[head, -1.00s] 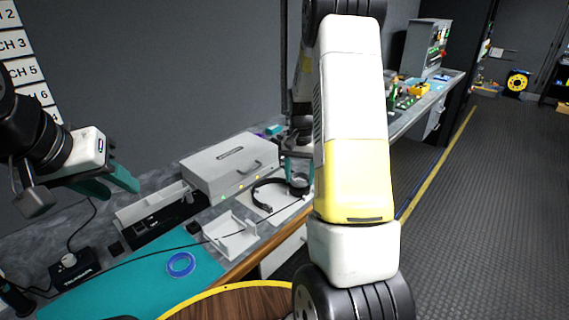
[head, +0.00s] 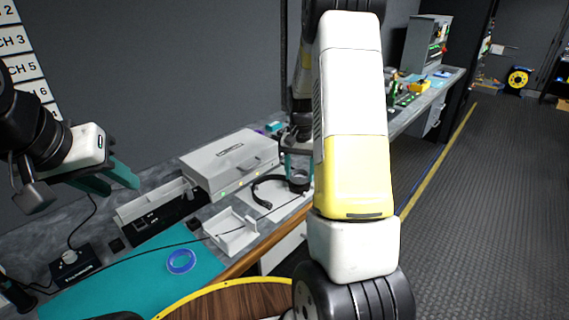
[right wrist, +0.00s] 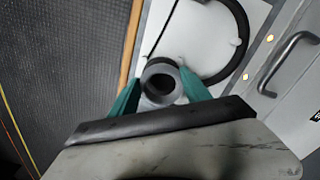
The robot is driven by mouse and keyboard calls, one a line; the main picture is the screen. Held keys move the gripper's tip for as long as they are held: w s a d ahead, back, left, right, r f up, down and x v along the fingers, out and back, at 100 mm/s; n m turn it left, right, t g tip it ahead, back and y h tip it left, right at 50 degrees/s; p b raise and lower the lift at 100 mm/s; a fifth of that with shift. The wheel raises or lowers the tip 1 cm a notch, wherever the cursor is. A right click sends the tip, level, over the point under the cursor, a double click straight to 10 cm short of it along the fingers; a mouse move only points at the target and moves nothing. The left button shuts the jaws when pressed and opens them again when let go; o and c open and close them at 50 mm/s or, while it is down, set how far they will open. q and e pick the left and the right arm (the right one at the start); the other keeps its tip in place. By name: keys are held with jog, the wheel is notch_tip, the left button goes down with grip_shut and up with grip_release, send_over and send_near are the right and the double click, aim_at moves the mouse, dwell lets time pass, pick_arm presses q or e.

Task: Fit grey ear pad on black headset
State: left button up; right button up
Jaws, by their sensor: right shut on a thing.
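The black headset (head: 262,186) lies on a white board; its curved band also shows in the right wrist view (right wrist: 246,42). The grey ear pad (right wrist: 160,69) is a ring with a dark hole. My right gripper (right wrist: 160,90) is shut on it, one teal finger on each side. In the head view my right gripper (head: 298,168) holds the pad (head: 299,181) at the right end of the headset. I cannot tell whether pad and headset touch. My left gripper (head: 112,182) is open and empty, raised at the left.
A grey case (head: 228,165) with a handle stands behind the board. A white tray (head: 232,236) and a blue tape ring (head: 181,261) lie in front. My right arm hides part of the bench.

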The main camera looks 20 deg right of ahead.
jog(key=shift+f, duration=0.9)
jog(key=o, duration=1.4)
notch_tip(320, 180, up, 8)
jog(key=shift+f, duration=0.15)
